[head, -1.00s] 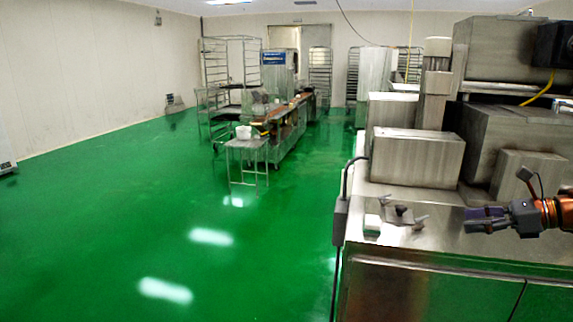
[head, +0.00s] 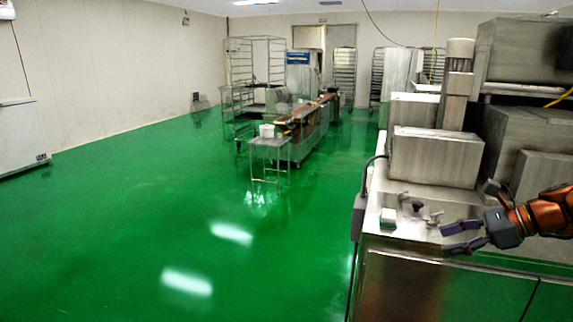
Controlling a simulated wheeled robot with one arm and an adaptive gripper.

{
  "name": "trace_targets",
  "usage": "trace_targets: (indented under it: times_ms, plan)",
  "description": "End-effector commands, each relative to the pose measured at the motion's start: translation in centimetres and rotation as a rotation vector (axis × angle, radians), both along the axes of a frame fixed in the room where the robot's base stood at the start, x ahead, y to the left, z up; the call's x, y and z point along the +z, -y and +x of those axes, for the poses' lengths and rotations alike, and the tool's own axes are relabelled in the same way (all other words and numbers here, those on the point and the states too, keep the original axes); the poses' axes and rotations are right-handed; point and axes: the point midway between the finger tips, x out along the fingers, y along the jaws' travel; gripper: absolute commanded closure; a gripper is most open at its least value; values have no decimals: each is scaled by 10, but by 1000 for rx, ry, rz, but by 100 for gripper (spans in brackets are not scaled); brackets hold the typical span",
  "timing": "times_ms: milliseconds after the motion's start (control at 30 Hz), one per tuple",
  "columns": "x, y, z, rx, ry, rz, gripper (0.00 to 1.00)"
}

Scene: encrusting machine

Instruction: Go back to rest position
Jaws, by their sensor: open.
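My gripper (head: 452,237) shows at the right of the head view, at the end of my orange and dark arm, which enters from the right edge. Its two purple-grey fingers point left and stand apart, with nothing between them. It appears in front of the steel top of the encrusting machine (head: 400,240), just right of some small knobs or clamps (head: 418,206) on that top. I cannot tell how high above the surface the gripper is.
Steel boxes (head: 435,155) and a motor column (head: 458,70) rise behind the gripper. A grey box with a cable (head: 359,215) hangs on the machine's left edge. Open green floor (head: 130,220) lies left. A small table (head: 268,143), conveyor line and racks stand farther back.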

Motion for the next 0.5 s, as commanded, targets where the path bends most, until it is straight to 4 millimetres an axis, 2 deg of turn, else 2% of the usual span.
trace_targets:
  times_ms: [33, 200, 367, 500]
  plan:
    - [-1, -21, -3, 47, 3, -36, 43]
    - [-19, -88, -25, 233, 21, -172, 43]
    - [-38, -139, -58, 426, 46, -300, 43]
    - [-55, -176, -94, 611, 78, -407, 43]
